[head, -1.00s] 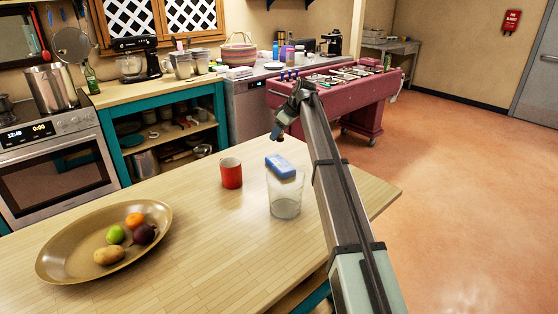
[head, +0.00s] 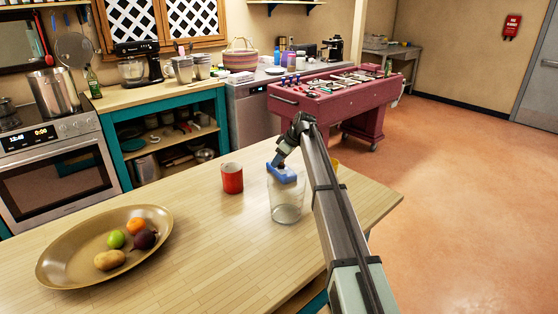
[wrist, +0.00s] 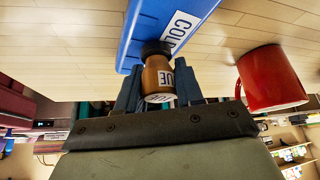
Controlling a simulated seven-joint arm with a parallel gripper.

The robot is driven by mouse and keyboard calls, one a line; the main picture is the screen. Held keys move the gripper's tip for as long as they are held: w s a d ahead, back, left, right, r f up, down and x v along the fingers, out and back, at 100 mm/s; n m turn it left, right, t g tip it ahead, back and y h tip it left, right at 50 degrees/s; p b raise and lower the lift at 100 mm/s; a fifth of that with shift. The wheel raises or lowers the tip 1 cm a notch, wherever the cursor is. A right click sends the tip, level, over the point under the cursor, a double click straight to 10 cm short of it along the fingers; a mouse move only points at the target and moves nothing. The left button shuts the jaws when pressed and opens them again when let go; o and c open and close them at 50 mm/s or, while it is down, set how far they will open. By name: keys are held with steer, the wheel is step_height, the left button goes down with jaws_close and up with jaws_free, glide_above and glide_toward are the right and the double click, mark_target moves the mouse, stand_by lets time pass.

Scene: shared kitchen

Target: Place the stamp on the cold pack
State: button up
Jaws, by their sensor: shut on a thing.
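The cold pack is a blue block with a white label. It lies on the table behind the clear glass in the head view (head: 291,177) and fills the upper middle of the wrist view (wrist: 150,30). My gripper (head: 281,163) is directly at the pack. The stamp is not clear in the head view.
A clear glass (head: 286,205) stands just in front of the pack. A red mug (head: 232,178) stands to its left. A brown oval platter (head: 70,255) with fruit and a potato is at the left. A yellow thing (head: 335,164) shows partly behind my arm.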

steer(key=shift+f, duration=0.1)
steer(key=o, duration=1.1)
steer(key=shift+c, duration=0.2)
steer(key=v, duration=1.2)
